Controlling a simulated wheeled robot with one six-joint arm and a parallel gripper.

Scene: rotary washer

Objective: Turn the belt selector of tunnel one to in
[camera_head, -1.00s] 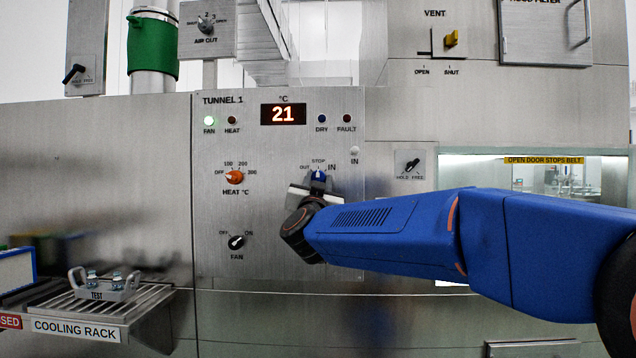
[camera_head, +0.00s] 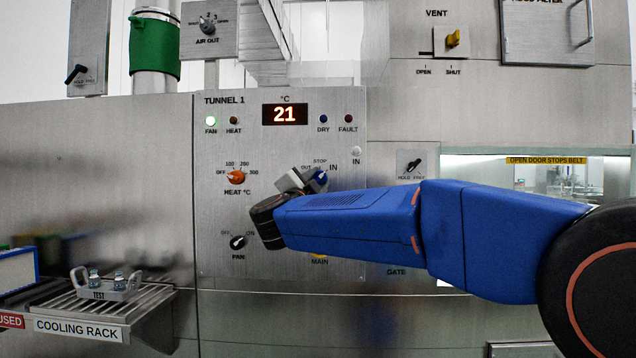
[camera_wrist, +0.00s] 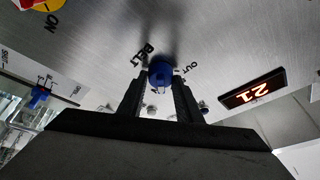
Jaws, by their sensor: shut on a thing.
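The belt selector is a blue knob (camera_head: 321,179) on the tunnel 1 panel, with OUT at its left, STOP above and IN at its right. It is tilted clockwise from STOP toward IN; I cannot tell whether it is fully at IN. My gripper (camera_head: 308,180) is shut on the knob, coming from the lower left with its body rolled over. In the wrist view the blue knob (camera_wrist: 161,74) sits between the two dark fingertips (camera_wrist: 160,84), near the BELT and OUT lettering. The pale IN lamp (camera_head: 356,151) looks unlit.
The orange heat knob (camera_head: 236,177) is left of my gripper and the black fan knob (camera_head: 238,242) below left. The temperature display (camera_head: 285,114) reads 21. A black hold/free switch (camera_head: 413,165) is at the right, above my arm. The cooling rack (camera_head: 80,305) juts out at lower left.

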